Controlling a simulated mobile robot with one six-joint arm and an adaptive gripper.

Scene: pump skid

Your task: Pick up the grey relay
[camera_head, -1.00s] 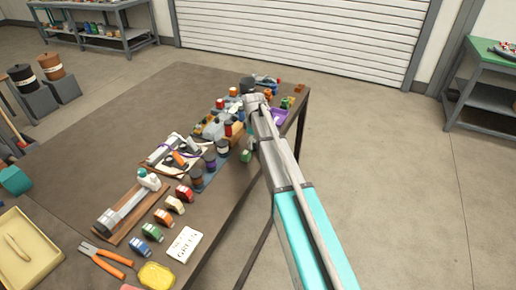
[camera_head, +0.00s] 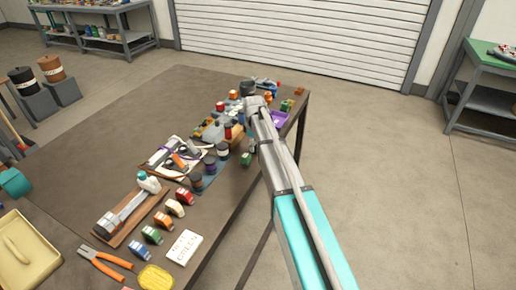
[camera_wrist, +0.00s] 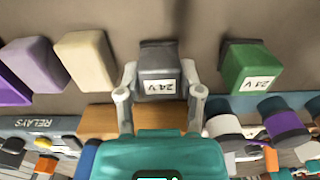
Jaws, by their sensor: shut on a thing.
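The grey relay (camera_wrist: 160,58) is a dark grey block with a white "24V" label, seen in the wrist view. My gripper (camera_wrist: 160,78) has one finger on each side of it and is shut on it. I cannot tell whether the relay is clear of the surface below. In the head view my gripper (camera_head: 252,97) is over the far right part of the workbench, and the arm end hides the relay there.
A cream block (camera_wrist: 87,60) stands left of the relay and a green 24V block (camera_wrist: 247,65) right of it.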

